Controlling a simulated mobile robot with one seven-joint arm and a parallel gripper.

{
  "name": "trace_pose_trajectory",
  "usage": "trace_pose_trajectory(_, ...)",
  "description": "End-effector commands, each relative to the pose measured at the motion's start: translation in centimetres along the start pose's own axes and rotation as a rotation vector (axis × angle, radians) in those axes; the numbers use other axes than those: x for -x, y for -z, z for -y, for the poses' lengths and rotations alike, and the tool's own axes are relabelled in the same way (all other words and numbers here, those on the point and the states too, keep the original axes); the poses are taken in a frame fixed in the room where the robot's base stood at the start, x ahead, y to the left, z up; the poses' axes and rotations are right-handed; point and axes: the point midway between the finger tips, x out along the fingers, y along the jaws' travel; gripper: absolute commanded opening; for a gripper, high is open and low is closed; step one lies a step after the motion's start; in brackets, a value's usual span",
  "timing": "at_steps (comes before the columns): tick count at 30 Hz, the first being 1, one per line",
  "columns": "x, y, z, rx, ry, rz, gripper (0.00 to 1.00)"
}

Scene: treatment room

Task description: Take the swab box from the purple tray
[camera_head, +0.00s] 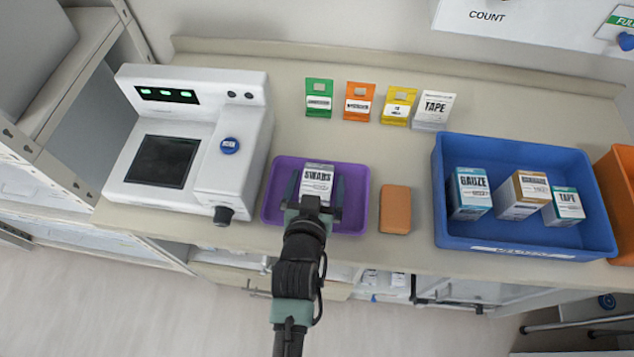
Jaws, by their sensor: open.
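The purple tray (268,204) sits on the counter, between the white machine and an orange-brown block. The swab box (318,176), white with dark "SWABS" lettering, is in the tray. My gripper (317,186) reaches over the tray's front edge from below in the picture. Its jaws are open, with one finger to the left and one to the right of the swab box. My gripper hides the lower part of the box. I cannot tell whether the fingers touch it.
A white machine (187,140) stands close on the left. An orange-brown block (396,209) lies just right of the tray. A blue bin (524,239) holds gauze, tape and another box. Small coloured packets (359,102) stand behind.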

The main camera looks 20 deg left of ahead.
Motion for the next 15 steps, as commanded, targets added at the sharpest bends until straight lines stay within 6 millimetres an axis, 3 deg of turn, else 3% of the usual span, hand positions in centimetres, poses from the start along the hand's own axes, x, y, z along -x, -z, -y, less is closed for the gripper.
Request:
trace_pose_trajectory(4, 0.03, -0.02, 0.01, 0.000, 0.000, 0.000, 0.98)
trace_pose_trajectory(15, 0.06, -0.02, 0.01, 0.000, 0.000, 0.000, 0.32)
